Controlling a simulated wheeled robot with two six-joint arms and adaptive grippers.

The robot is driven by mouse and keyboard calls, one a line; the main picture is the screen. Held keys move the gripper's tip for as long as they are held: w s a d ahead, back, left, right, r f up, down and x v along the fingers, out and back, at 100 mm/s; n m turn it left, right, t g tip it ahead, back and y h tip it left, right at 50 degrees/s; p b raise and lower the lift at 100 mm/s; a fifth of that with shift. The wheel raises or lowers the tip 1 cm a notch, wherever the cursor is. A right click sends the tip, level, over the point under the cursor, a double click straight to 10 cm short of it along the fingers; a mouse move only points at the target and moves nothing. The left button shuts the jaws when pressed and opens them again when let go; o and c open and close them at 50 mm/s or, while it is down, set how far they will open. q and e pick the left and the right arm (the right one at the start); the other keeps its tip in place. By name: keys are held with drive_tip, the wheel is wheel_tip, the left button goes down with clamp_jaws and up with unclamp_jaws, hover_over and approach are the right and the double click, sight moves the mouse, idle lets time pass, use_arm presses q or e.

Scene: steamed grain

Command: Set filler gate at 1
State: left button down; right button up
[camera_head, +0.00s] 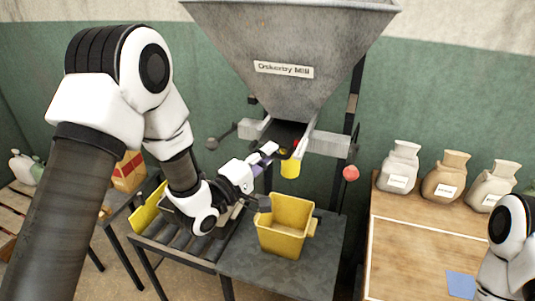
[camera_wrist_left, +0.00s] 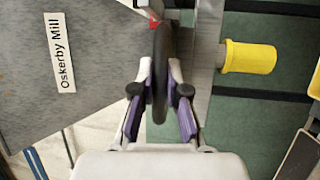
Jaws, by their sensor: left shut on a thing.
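The filler gate sits under the grey hopper (camera_head: 290,45) labelled "Oskerby Mill". My left gripper (camera_head: 272,150) is just below the hopper's outlet, in front of a yellow spout (camera_head: 291,168). In the left wrist view my left gripper (camera_wrist_left: 160,92) is shut on a dark, rounded gate handle (camera_wrist_left: 161,65), which stands upright between its fingers. A small red mark (camera_wrist_left: 154,23) shows at the handle's far end. The spout (camera_wrist_left: 250,57) is to the right there. No gate scale or number is readable. Only a white part of my right arm shows at the lower right; its gripper is out of view.
A yellow bucket (camera_head: 285,227) stands on a grey table under the spout. A roller conveyor (camera_head: 170,249) is to its left. Several sacks stand on a wooden bench (camera_head: 410,240) at right.

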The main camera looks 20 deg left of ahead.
use_arm(q)
drive_tip(key=shift+s+f+b, duration=0.1)
drive_tip(key=shift+f+b, duration=0.1)
drive_tip(key=shift+b, duration=0.1)
drive_tip(key=shift+s+r, duration=0.25)
drive_tip(key=shift+s, duration=0.05)
drive_tip(key=c, duration=1.5)
unclamp_jaws()
drive_tip(key=o, duration=0.3)
drive_tip(key=shift+w+d, duration=0.1)
drive_tip(key=shift+w, duration=0.1)
drive_tip(key=v, duration=1.2)
